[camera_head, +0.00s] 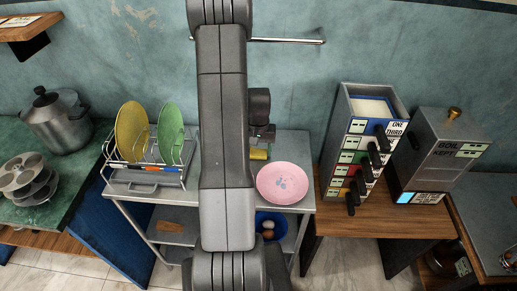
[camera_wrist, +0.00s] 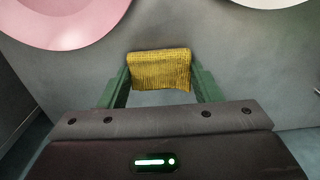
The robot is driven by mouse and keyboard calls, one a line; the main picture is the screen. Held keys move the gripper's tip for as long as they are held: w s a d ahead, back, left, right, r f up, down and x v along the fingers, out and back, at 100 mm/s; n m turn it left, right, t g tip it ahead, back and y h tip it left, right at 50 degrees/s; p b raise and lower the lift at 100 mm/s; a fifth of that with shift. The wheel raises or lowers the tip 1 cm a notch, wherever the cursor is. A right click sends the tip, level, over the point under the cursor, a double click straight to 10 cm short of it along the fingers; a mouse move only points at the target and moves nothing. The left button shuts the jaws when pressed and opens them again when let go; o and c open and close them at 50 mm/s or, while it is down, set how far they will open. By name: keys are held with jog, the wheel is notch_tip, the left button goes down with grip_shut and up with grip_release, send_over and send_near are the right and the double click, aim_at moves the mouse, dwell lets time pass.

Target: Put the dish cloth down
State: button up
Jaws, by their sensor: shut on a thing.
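The dish cloth is a folded yellow ribbed cloth. It shows in the wrist view (camera_wrist: 159,69) between the two green fingers of my gripper (camera_wrist: 160,78). My gripper is shut on it, with a finger at each side edge. In the head view the cloth (camera_head: 259,154) is a small yellow patch under my gripper (camera_head: 261,140), over the grey metal table (camera_head: 292,143), left of and behind the pink plate (camera_head: 283,183). I cannot tell whether the cloth touches the tabletop. My arm hides much of the table in the head view.
A dish rack (camera_head: 154,170) with a yellow and a green plate stands left on the table. The pink plate also shows in the wrist view (camera_wrist: 65,18), close to the cloth. A blue bowl (camera_head: 270,226) with eggs sits below. A drawer unit (camera_head: 357,150) stands right.

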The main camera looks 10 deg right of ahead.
aim_at(258, 150)
jog(key=shift+f, duration=0.25)
jog(key=o, duration=0.9)
jog(key=shift+r, duration=0.1)
notch_tip(258, 150, up, 12)
jog(key=shift+r+b, duration=0.2)
jog(key=shift+b, duration=0.15)
